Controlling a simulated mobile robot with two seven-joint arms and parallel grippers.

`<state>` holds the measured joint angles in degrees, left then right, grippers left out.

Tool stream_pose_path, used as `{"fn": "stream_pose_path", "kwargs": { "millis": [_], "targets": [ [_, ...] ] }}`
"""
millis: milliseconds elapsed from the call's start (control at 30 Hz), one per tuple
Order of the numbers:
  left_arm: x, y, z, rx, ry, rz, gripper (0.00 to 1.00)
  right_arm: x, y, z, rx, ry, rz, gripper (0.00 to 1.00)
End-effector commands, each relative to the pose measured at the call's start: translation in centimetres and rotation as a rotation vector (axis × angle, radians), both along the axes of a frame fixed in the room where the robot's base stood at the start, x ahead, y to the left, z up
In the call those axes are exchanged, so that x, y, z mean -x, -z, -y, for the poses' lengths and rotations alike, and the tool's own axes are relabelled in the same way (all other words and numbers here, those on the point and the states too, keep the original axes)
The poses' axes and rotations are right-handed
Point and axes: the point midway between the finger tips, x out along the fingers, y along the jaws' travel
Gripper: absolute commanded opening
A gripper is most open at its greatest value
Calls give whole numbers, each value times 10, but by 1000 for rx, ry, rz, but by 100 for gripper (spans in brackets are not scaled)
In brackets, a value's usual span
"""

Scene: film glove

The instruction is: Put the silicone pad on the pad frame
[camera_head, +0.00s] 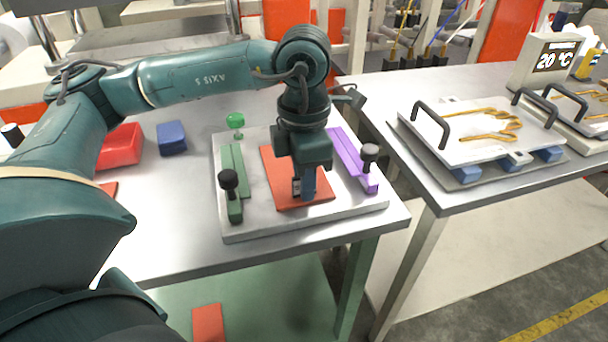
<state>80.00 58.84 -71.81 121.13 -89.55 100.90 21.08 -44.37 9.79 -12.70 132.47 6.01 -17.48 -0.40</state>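The orange-red silicone pad (280,181) lies between the green and purple bars of the pad frame (244,222), a pale grey plate on the left table. It looks flat, but its middle is partly hidden by my arm. My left gripper (304,190) points straight down over the pad, right of its middle, its fingertips at or close to the surface. I cannot tell whether the fingers touch or hold the pad. My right gripper is not in view.
The green bar (233,170) and purple bar (350,160) carry black knobs. A red bin (121,147) and blue block (171,138) lie left. A tray (470,140) with handles stands on the right table. Another orange-red piece (208,323) lies below the left table.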

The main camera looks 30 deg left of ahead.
Motion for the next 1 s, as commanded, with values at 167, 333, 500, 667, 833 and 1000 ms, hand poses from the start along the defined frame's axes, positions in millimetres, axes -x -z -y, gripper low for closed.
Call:
{"fn": "stream_pose_path", "kwargs": {
  "millis": [167,333,500,667,833,1000],
  "targets": [
    [0,0,0,0,0,0,30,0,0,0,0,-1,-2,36],
    [0,-5,0,0,0,0,30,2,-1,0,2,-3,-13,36],
    [-1,-28,0,1,1,4,30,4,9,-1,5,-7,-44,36],
    [-1,-65,1,2,0,4,30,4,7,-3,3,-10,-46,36],
    [-1,-98,1,0,2,4,30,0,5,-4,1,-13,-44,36],
    [0,-118,0,0,1,1,30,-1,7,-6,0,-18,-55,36]
  ]
}}
